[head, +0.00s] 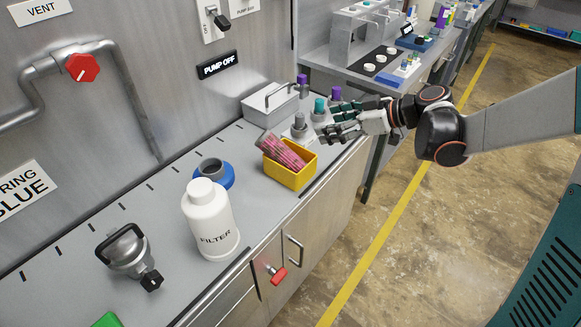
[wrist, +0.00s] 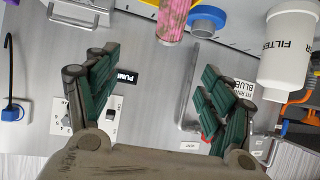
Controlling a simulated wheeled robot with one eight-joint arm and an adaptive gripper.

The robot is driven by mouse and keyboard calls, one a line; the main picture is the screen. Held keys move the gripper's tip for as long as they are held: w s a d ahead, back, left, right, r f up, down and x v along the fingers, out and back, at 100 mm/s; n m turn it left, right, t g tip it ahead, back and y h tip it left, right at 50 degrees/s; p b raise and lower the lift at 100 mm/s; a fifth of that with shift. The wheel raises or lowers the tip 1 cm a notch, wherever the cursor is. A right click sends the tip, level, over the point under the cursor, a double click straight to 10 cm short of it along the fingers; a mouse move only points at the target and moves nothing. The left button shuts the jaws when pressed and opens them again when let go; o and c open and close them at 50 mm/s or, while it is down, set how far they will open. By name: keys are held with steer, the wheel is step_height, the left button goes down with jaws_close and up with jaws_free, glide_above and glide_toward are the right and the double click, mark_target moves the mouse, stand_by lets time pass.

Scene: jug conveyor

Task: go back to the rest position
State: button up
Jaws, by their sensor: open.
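My gripper (head: 334,122) is open at the right end of the grey counter in the head view, with its fingers pointing left. In the wrist view the fingers (wrist: 155,88) are spread wide, with nothing held between them. The fingers are close by or in front of several small capped bottles (head: 302,85) in the head view; I cannot tell whether they touch. My forearm reaches in from the right edge.
A yellow bin (head: 288,178) holds a pink patterned cylinder (head: 280,150). A white FILTER bottle (head: 210,225), a blue ring (head: 228,178), a silver vessel (head: 128,254) and a metal box (head: 268,105) stand on the counter (head: 75,270). The floor (head: 420,240) is clear.

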stand_by(0.4)
steer(key=s+d+m+h+b, duration=0.1)
steer(key=s+d+m+h, duration=0.2)
steer(key=s, duration=0.5)
steer(key=s+d+m+t+h+b, duration=0.1)
steer(key=s+d+m+h, duration=0.2)
steer(key=s, duration=0.6)
steer(key=s+d+m+h+b, duration=0.1)
steer(key=s+d+m+h, duration=0.3)
steer(key=s, duration=0.5)
steer(key=shift+s+f+m+t+h, duration=0.15)
steer(key=shift+f+m+t+h, duration=0.2)
steer(key=shift+m, duration=0.95)
